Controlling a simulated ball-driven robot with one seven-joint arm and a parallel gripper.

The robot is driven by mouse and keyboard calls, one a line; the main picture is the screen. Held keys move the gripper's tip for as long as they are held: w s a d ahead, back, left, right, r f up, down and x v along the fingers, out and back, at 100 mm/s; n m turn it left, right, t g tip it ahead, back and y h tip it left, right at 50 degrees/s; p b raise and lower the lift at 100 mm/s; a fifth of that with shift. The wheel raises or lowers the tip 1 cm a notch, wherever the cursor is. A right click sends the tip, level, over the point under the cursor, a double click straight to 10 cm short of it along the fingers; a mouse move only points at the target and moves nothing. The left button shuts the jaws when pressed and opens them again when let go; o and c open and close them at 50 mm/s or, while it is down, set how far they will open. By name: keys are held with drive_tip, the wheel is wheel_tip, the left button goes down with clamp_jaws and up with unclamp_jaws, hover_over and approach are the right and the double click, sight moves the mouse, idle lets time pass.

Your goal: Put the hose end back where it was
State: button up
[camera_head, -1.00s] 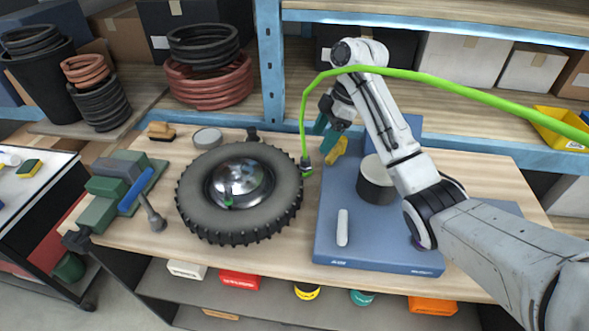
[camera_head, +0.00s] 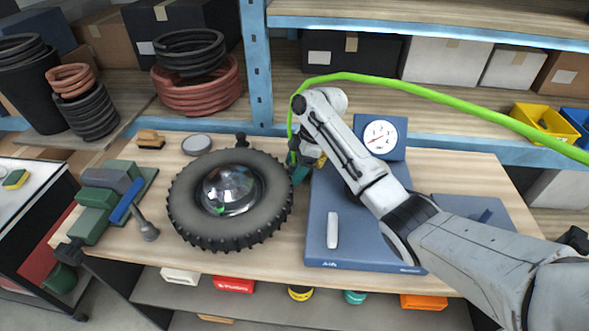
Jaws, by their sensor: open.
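The green hose (camera_head: 430,95) comes in from the right, arches over my arm and drops on its left side to the wheel's right edge. Its dark lower end is mostly hidden at my gripper (camera_head: 299,172). My gripper is open, with teal fingers low beside the tyre; I cannot tell whether they surround the hose end or only sit beside it. The wheel (camera_head: 183,205), a black tyre with a shiny hub, lies flat on the bench. A blue machine (camera_head: 320,215) with a white round gauge (camera_head: 380,137) stands right of it, partly behind my arm.
The wooden bench (camera_head: 270,255) also holds a green vise (camera_head: 97,200) with a blue-handled tool, a brush (camera_head: 150,139) and a round tin (camera_head: 197,144). A blue shelf post (camera_head: 257,65) rises behind. Coiled hoses (camera_head: 197,90) and a yellow bin (camera_head: 548,123) sit on the shelf.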

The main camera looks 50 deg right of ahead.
drive_tip(key=shift+c, duration=0.5)
drive_tip(key=c, duration=1.2)
drive_tip(key=shift+r, duration=0.1)
